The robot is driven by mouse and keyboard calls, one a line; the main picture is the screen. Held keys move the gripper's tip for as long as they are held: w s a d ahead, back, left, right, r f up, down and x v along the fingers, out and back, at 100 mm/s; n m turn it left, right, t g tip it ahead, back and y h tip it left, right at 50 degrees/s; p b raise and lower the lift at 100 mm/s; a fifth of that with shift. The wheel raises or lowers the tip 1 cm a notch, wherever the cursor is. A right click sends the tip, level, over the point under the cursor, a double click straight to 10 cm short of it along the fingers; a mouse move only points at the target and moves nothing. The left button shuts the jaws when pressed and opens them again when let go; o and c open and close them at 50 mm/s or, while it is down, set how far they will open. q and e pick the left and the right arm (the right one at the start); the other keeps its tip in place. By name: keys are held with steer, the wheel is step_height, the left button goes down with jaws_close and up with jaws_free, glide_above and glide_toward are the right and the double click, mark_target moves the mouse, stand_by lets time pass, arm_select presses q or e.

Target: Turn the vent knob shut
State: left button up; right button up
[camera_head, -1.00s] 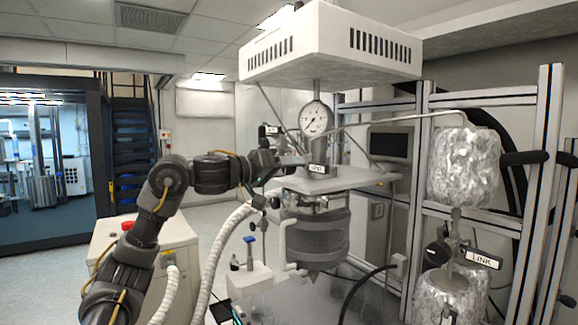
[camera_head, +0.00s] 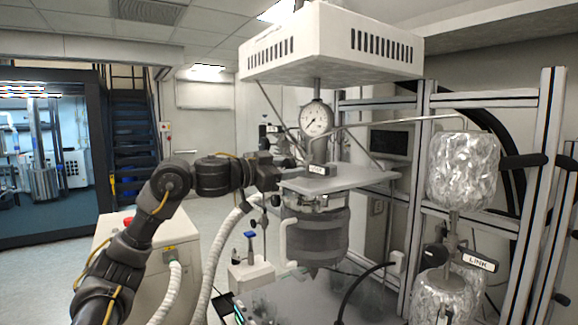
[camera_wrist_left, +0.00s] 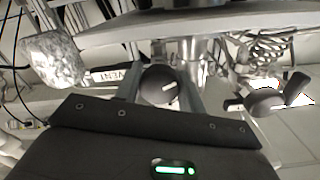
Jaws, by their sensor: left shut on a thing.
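The vent knob (camera_wrist_left: 155,90) is a dark round knob with a short white mark. In the left wrist view it sits between the two fingers of my left gripper (camera_wrist_left: 160,86), which is shut on it. The mark lies slanted, rising a little to the right. The VENT label (camera_wrist_left: 128,73) is just left of the knob, and a small label also shows in the head view (camera_head: 318,170) below the gauge. In the head view my left gripper (camera_head: 287,163) is at the left side of the reactor head, and the knob is hidden there. My right gripper is not in view.
A dial gauge (camera_head: 316,119) stands above the reactor head. The reactor vessel (camera_head: 316,235) hangs below a grey plate (camera_head: 345,180). A white hood (camera_head: 330,48) is overhead. Foil-wrapped vessels (camera_head: 462,170) and a metal frame stand at right. A pale hose (camera_head: 217,255) runs below my arm.

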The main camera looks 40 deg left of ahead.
arm_select(q)
steer(key=m, duration=0.4)
steer(key=shift+m+p, duration=0.35)
steer(key=shift+m, duration=0.05)
stand_by(0.4)
steer(key=o, duration=1)
steer(key=shift+c, duration=0.2)
steer(key=shift+s+a, duration=0.1)
